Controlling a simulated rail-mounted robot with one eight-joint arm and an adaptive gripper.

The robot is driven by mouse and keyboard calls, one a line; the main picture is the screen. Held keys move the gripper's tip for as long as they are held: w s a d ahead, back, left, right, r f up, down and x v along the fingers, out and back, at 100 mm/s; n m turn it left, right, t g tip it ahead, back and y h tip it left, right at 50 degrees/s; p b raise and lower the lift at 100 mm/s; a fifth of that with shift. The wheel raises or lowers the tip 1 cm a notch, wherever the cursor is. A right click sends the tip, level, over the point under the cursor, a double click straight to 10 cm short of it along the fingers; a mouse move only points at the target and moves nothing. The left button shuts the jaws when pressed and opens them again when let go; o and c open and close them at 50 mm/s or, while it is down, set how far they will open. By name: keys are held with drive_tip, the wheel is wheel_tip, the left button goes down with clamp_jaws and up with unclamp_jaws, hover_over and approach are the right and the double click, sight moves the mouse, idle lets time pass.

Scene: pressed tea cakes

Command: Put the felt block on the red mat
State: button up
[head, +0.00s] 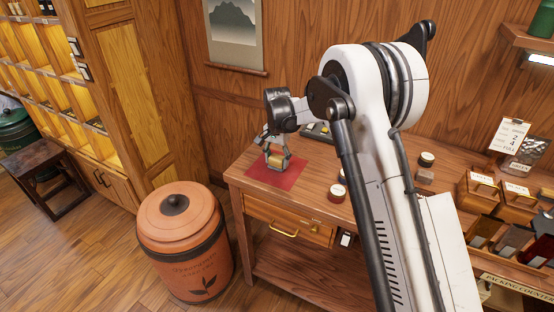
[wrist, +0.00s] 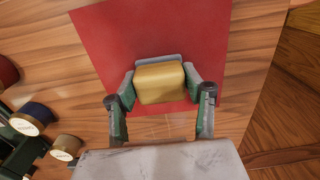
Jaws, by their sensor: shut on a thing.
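The felt block is a tan-yellow block with rounded edges, seen in the wrist view (wrist: 160,84) and in the head view (head: 277,159). My gripper (head: 276,155) is shut on it, with one finger pad against each side, as the wrist view (wrist: 160,90) shows. The red mat (head: 287,180) lies flat near the table's left end. The block is over the mat within its outline; the mat also fills much of the wrist view (wrist: 110,38). I cannot tell whether the block's underside touches the mat.
Wooden boxes (head: 477,188) stand at the far right. A large orange canister (head: 184,240) stands on the floor left of the table (head: 310,203).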

sight(277, 157)
drive_tip(key=shift+f, duration=0.15)
drive_tip(key=o, duration=1.1)
wheel_tip(277, 157, up, 12)
drive_tip(key=shift+r+b, duration=0.25)
drive_tip(key=shift+b, duration=0.1)
